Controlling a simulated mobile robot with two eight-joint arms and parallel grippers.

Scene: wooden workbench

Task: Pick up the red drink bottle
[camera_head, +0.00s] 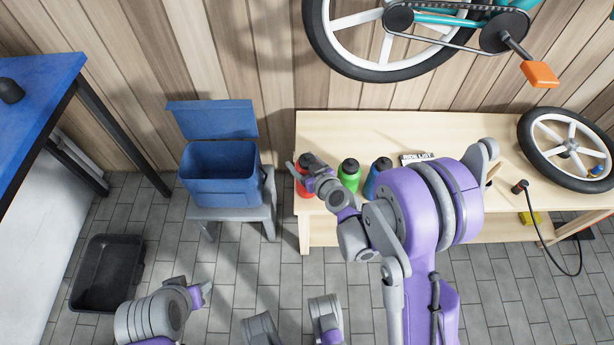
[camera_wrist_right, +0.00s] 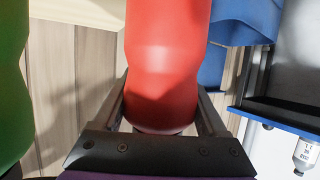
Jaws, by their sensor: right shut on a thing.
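The red drink bottle (camera_head: 304,188) is at the left end of the wooden workbench, largely hidden behind my right gripper (camera_head: 303,171). In the right wrist view the red bottle (camera_wrist_right: 165,60) fills the space between the two fingers of my right gripper (camera_wrist_right: 162,100), which is shut on it. I cannot tell whether its base touches the bench. My left gripper (camera_head: 204,287) is low over the tiled floor, away from the bench; its jaw state is unclear.
A green bottle (camera_head: 349,174) stands close right of the red one, with a blue bottle (camera_head: 379,170) beyond it. A blue cooler (camera_head: 221,177) with its lid up sits on a grey stool left of the bench. A wheel (camera_head: 566,150) lies at the bench's right end.

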